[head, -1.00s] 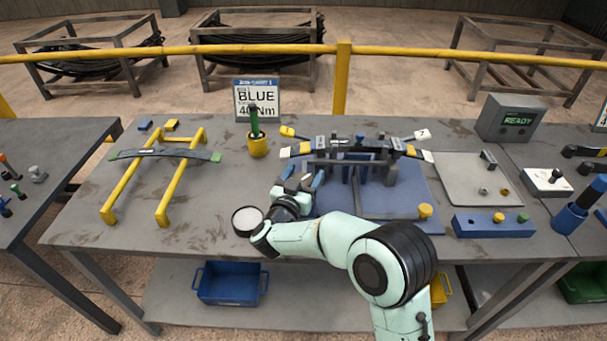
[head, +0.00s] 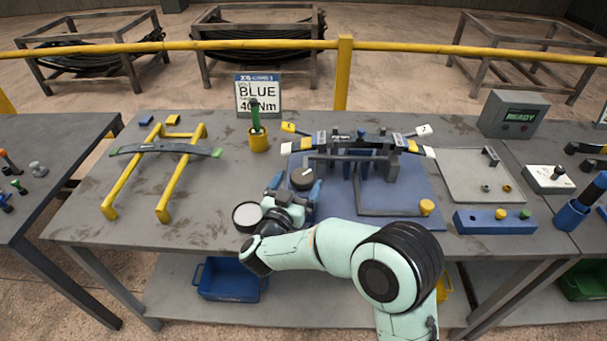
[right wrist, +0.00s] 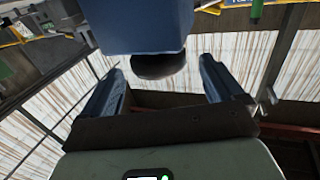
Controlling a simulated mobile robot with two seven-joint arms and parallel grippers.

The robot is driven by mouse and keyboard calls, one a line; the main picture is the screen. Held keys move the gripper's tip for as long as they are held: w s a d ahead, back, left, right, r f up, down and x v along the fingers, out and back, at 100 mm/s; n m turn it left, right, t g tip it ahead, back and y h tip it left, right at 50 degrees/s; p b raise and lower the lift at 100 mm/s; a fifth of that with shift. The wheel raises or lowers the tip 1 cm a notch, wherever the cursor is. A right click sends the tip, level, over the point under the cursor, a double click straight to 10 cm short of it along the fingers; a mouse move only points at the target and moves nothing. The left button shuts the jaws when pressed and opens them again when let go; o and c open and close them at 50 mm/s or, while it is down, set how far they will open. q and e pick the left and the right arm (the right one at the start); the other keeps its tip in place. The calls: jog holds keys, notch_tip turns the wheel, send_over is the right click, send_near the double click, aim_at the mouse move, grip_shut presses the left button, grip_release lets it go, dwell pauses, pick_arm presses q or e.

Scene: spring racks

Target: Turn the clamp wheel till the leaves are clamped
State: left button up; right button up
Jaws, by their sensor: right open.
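The clamp wheel (head: 303,179) is a dark round knob at the left front of the blue fixture (head: 420,190). The leaves (head: 350,141), a dark stack with white and yellow tags at the ends, lie across the fixture's grey uprights. My right gripper (head: 296,185) is open, its blue fingers on either side of the wheel. In the right wrist view the wheel (right wrist: 158,67) shows between the spread fingers, partly hidden by a blue block (right wrist: 140,25); gaps show beside it. Whether the leaves are pressed tight I cannot tell. My left gripper is not in view.
A white-topped round object (head: 247,216) stands close to my right wrist. A yellow cup (head: 259,141) with a green-handled tool, a BLUE 40 Nm sign (head: 257,95) and a yellow stand (head: 170,180) are to the left.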

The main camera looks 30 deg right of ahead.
jog(key=v, duration=0.8)
jog(key=shift+s, duration=0.1)
